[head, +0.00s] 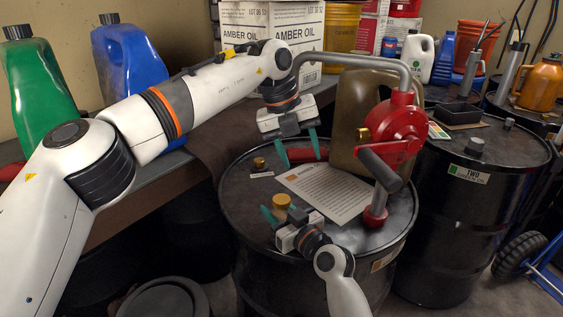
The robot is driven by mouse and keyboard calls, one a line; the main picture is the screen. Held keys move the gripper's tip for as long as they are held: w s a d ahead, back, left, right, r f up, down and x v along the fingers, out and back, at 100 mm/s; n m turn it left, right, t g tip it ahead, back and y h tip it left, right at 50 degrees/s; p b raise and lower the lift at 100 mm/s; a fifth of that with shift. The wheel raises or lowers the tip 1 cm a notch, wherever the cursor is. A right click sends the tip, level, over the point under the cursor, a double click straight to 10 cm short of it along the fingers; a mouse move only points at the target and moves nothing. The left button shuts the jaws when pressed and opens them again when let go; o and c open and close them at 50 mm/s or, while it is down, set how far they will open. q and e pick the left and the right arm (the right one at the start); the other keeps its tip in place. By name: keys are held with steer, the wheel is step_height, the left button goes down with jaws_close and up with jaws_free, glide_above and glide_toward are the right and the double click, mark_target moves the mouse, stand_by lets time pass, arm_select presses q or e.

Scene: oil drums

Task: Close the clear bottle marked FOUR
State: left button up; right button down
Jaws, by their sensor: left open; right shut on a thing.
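No clear bottle marked FOUR can be made out in the head view. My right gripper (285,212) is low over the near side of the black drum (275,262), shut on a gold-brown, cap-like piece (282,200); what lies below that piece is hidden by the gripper. My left gripper (297,146) is higher and farther back, with its fingers apart and pointing down. A red object (305,156) lies on the drum behind its fingers. A small brass cap (259,163) with a white tag stands at the drum's left side.
A printed sheet (325,192) covers the middle of the drum top. A red hand pump (392,130) with a grey pipe rises at the right, before an olive can (351,105). Drum TWO (450,220) stands right. Jugs and boxes line the bench behind.

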mark_target(281, 199)
arm_select(q)
steer(key=a+f+y, duration=0.1)
steer(key=a, duration=0.1)
steer(key=s+a+f+n+y, duration=0.1)
steer(key=y, duration=0.1)
steer(key=shift+a+f+g+y, duration=0.1)
steer(key=shift+a+g+y, duration=0.2)
steer(key=shift+a, duration=0.05)
steer(key=shift+f, duration=4)
steer(key=c, duration=1.1)
